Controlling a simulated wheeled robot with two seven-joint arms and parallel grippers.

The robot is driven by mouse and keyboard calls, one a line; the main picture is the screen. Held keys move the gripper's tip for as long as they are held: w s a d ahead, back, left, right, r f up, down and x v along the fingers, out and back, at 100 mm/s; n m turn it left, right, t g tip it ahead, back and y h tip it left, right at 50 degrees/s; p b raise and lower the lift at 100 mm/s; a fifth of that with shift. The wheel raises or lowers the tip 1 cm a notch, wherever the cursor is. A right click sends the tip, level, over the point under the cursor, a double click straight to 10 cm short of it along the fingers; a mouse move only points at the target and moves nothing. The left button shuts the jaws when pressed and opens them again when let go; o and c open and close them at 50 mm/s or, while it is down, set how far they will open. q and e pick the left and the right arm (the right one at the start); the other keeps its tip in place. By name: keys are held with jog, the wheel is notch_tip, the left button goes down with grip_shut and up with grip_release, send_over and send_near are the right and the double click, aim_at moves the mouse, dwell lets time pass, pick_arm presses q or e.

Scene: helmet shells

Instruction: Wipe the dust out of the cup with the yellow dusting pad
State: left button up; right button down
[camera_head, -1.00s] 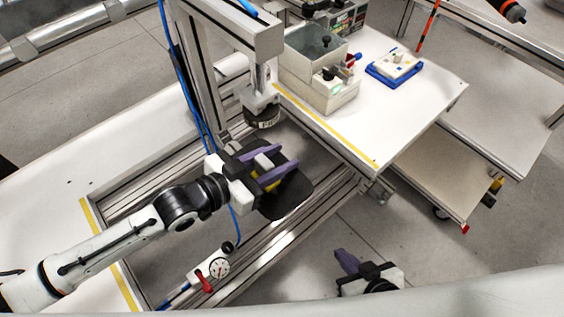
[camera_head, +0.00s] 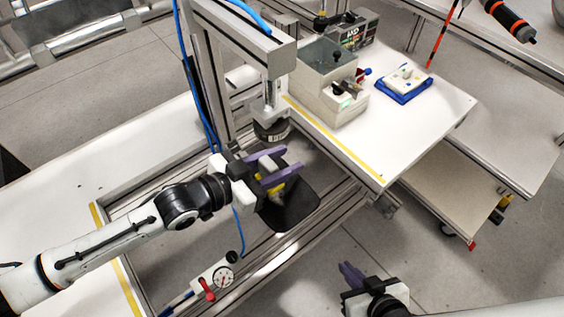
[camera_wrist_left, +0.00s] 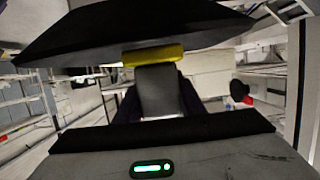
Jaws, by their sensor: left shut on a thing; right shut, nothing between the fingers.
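My left gripper (camera_head: 287,163) has purple fingers shut on the yellow dusting pad (camera_head: 273,187). In the left wrist view the yellow pad (camera_wrist_left: 153,55) shows as a strip at the end of a grey block, against a wide black curved thing. That black thing, seemingly the cup (camera_wrist_left: 130,30), shows in the head view as a dark rounded shape (camera_head: 292,212) beneath my left fingers. The pad overlaps it; I cannot tell whether they touch. Dust cannot be made out clearly. My right gripper (camera_head: 350,272) is shut and empty at the lower right, away from the cup.
A press head (camera_head: 272,130) on a metal frame stands just behind my left gripper. A dial gauge (camera_head: 223,277) with a red lever is in front. The right table holds a grey bin unit (camera_head: 325,80) and a blue tray (camera_head: 403,88). Open floor lies at lower right.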

pick_arm(q)
jog(key=shift+r, duration=1.15)
jog(key=s+d, duration=0.9)
jog(key=s, duration=0.3)
dwell(0.7)
